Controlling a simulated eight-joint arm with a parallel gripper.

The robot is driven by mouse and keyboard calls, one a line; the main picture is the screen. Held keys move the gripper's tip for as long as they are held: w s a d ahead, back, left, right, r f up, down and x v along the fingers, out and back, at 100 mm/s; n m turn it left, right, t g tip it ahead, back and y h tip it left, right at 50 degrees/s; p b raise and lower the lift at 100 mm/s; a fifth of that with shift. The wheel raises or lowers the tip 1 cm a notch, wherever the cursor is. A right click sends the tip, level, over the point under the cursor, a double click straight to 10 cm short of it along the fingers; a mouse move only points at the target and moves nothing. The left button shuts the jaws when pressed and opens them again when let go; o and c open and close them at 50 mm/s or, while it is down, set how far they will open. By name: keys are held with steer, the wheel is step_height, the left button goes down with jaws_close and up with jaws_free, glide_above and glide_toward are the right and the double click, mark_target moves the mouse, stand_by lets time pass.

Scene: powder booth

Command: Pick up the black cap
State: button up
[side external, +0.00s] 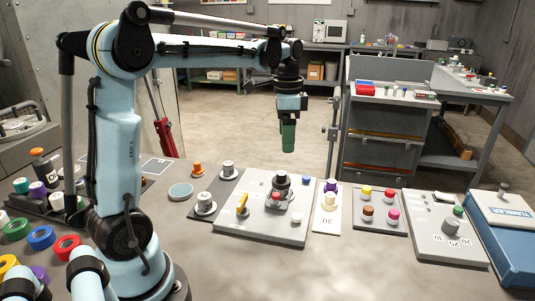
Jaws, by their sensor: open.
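A small black round piece (281,181), which looks like the black cap, sits on the pale grey plate (262,226) near its back edge. It is small in the side external view, and I cannot tell whether it is a separate cap or one seated on something. My gripper (288,150), with green fingers pointing down, hangs in the air above and slightly right of the black piece, apart from it. The gap between the fingers is hard to see from this side, and nothing shows held below them.
A red-topped piece (275,199), a yellow lever (242,204) and a white knob (296,218) stand near the black piece. A panel of coloured caps (380,222) and a blue tumbler box (505,245) are to the right. Coloured rings lie at the left. Air around my gripper is clear.

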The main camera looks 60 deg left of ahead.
glide_above(283, 173)
step_height(283, 173, down, 7)
steer(key=shift+w+d+r, duration=0.1)
steer(key=shift+w+d, duration=0.05)
steer(key=shift+a+f, duration=0.2)
steer(key=shift+f, duration=2.5)
steer(key=c, duration=1.1)
steer(key=shift+r, duration=0.1)
